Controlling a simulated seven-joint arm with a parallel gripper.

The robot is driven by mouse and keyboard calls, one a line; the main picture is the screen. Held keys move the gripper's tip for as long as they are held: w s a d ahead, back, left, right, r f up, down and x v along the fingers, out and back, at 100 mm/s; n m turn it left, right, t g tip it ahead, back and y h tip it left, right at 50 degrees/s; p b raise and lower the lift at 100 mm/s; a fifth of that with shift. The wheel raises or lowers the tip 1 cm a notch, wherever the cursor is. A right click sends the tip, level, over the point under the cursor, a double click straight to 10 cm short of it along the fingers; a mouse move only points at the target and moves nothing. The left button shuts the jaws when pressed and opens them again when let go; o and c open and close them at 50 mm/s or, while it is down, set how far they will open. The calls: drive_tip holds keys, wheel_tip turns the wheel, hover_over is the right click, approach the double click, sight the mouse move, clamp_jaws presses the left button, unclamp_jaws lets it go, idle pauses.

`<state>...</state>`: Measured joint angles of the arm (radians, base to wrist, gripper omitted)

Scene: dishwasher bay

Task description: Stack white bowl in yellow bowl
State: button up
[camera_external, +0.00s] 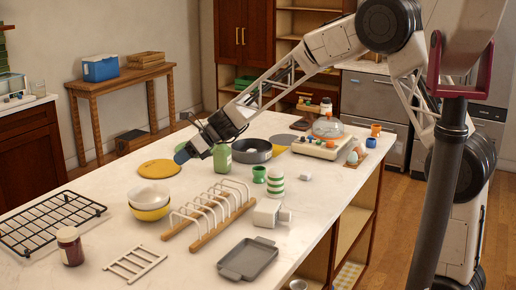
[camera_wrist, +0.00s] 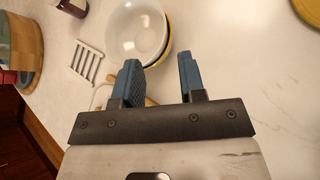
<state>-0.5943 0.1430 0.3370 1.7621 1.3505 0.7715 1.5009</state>
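The white bowl (camera_external: 149,193) sits nested inside the yellow bowl (camera_external: 151,213) on the counter, left of the toast rack. In the wrist view the white bowl (camera_wrist: 135,30) is at the top centre. A strip of the yellow bowl (camera_wrist: 167,45) shows along its right edge. My gripper (camera_external: 181,156) is in the air above the counter, behind and to the right of the bowls. Its two blue fingers (camera_wrist: 158,62) are apart, with nothing between them in the wrist view. It is apart from both bowls.
A wooden-based toast rack (camera_external: 215,212) stands right of the bowls, and a yellow disc (camera_external: 158,168) lies behind them. A black wire rack (camera_external: 50,222), a brown jar (camera_external: 70,246) and a white slatted rack (camera_external: 134,263) are nearby.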

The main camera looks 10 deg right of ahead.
drive_tip(key=s+d+r+n+h, duration=0.2)
drive_tip(key=s+d+r+n, duration=0.15)
drive_tip(key=d, duration=0.75)
drive_tip(key=s+d+r+n+t+h, duration=0.15)
drive_tip(key=s+d+n, duration=0.25)
drive_tip(key=d, duration=0.6)
drive_tip(key=s+d+r+n+h, duration=0.1)
drive_tip(key=s+d+r+n, duration=0.25)
drive_tip(key=d, duration=0.75)
drive_tip(key=s+d+f+n+h, duration=0.1)
drive_tip(key=s+d+n+h, duration=0.2)
drive_tip(key=s+d, duration=0.8)
drive_tip(key=s+d+f+n+t+h, duration=0.1)
drive_tip(key=s+d+f+n+h, duration=0.1)
drive_tip(key=s+d+n+h, duration=0.2)
drive_tip(key=s+d+n, duration=0.3)
drive_tip(key=s+d, duration=0.5)
drive_tip(key=d, duration=0.3)
